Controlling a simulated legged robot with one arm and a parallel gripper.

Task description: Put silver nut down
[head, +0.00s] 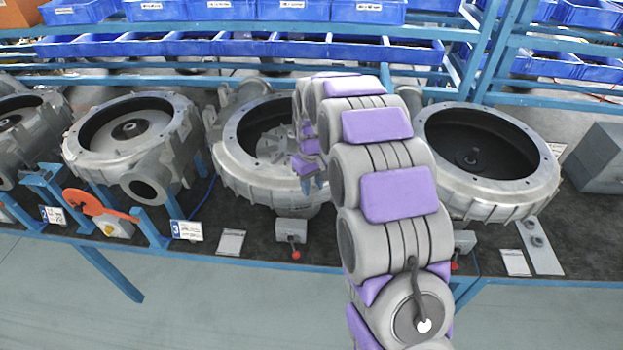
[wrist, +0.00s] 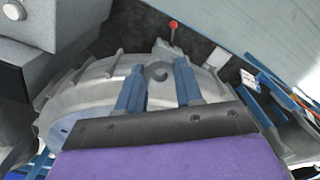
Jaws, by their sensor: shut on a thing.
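My gripper (head: 308,178) is over the near part of the middle blower housing (head: 240,170) in the head view, with the fingers pointing down. In the wrist view its two blue fingers (wrist: 158,82) are shut on a small grey ring-like piece, the silver nut (wrist: 158,72). The nut cannot be made out in the head view. The housing's ribbed side (wrist: 90,75) lies behind the fingers in the wrist view. I cannot tell how high the nut is above it. My arm hides the right part of this housing.
Another open housing (head: 430,140) stands to the right and one with a disc inside (head: 85,135) to the left. A light plate (head: 540,247) with small round parts lies at the bench's right. Small switch boxes (head: 291,231) line the front edge. Blue bins (head: 220,45) fill the back.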

